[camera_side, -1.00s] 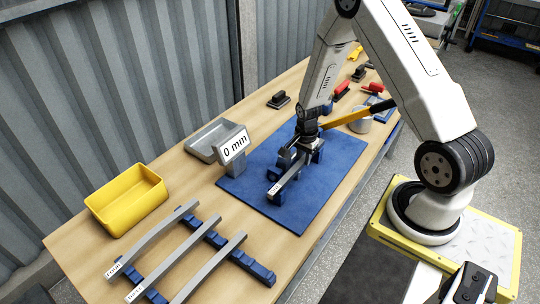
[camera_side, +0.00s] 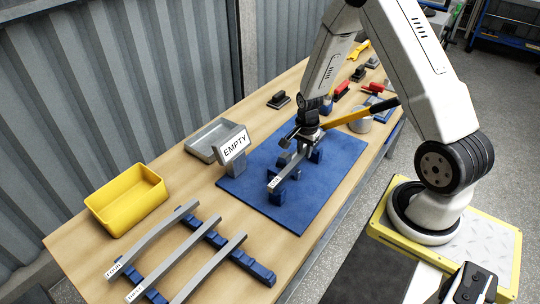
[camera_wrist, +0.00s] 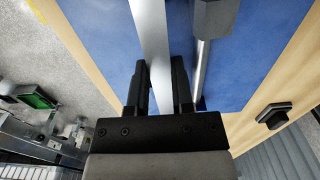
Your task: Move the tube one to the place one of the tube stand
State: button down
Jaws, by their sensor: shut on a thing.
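My gripper (camera_side: 301,146) is shut on a grey square tube (camera_side: 287,172) over the blue mat. The tube has a small white label at its near end, too small to read surely. In the wrist view my gripper (camera_wrist: 159,72) has a finger on each side of the tube (camera_wrist: 151,30). The tube is just above blue support blocks (camera_side: 278,197) on the mat. The tube stand (camera_side: 250,266), with blue rails, is at the lower left and carries several similar tubes (camera_side: 160,236), some with white labels.
A grey tray (camera_side: 205,151) and a yellow bin (camera_side: 127,200) lie along the wall side. A yellow-orange tool handle (camera_side: 345,117), a metal cup (camera_side: 360,124) and brushes are behind my gripper.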

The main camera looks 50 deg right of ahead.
jog(key=shift+r, duration=1.95)
jog(key=shift+a, duration=0.1)
jog(key=w+a+r, duration=0.1)
jog(key=w+a, duration=0.1)
jog(key=a, duration=2.1)
jog(key=s+a, duration=0.6)
jog(key=a, duration=0.3)
jog(key=s+a+r, duration=0.1)
jog(key=s+a, duration=0.5)
jog(key=a, duration=0.4)
jog(key=shift+a+r, duration=0.2)
jog(key=shift+r, duration=0.05)
jog(key=shift+s+f, duration=0.1)
jog(key=shift+f, duration=0.05)
